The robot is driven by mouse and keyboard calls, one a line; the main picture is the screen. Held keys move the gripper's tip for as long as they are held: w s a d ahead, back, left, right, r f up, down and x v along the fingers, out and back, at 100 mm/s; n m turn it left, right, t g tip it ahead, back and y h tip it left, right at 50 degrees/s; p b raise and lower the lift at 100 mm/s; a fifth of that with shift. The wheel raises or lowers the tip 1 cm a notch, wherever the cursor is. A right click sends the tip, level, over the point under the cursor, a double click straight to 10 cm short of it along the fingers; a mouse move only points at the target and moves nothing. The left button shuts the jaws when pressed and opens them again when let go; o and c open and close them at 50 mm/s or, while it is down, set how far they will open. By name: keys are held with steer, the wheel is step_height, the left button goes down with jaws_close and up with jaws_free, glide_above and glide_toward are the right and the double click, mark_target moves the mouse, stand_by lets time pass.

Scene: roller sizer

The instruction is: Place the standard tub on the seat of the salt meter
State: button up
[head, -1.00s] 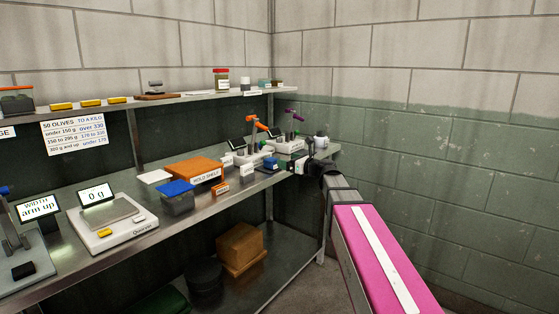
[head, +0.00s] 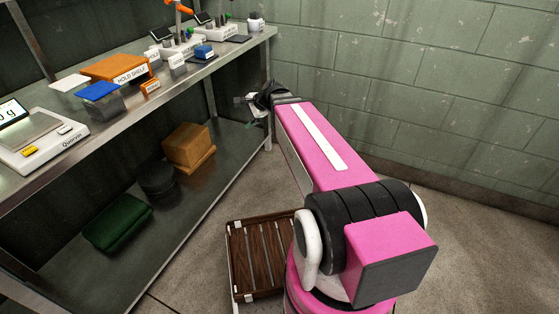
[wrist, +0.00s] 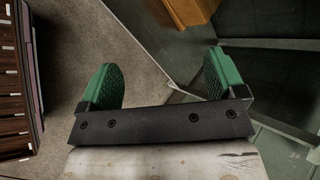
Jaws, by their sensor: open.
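A grey tub with a blue lid (head: 100,98) stands on the bench, right of the scale. A smaller blue-topped block or tub (head: 203,52) sits further back near the bench front. I cannot tell which is the standard tub. My gripper (head: 248,108) is beside the bench's far front leg, below the top in the picture. Its green fingers (wrist: 160,86) are apart and empty.
An orange hold shelf (head: 116,68) and a scale (head: 40,135) stand on the bench (head: 150,110). The lower shelf holds a brown box (head: 188,145), a dark round tub (head: 156,178) and a green bundle (head: 118,222). A slatted wooden crate (head: 255,265) is on the floor.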

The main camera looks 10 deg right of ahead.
steer(key=s+d+f+n+g+h, duration=0.2)
steer(key=s+d+f+n+h, duration=0.2)
steer(key=s+d+f+n, duration=0.1)
steer(key=s+d+f+n+g+h, duration=0.2)
steer(key=s+d+f+n, duration=0.3)
steer(key=s, duration=0.5)
step_height(320, 180, down, 4)
steer(key=shift+d+r+n+g+h, duration=0.15)
steer(key=shift+d+n+g+h, duration=0.25)
steer(key=shift+n+h, duration=0.6)
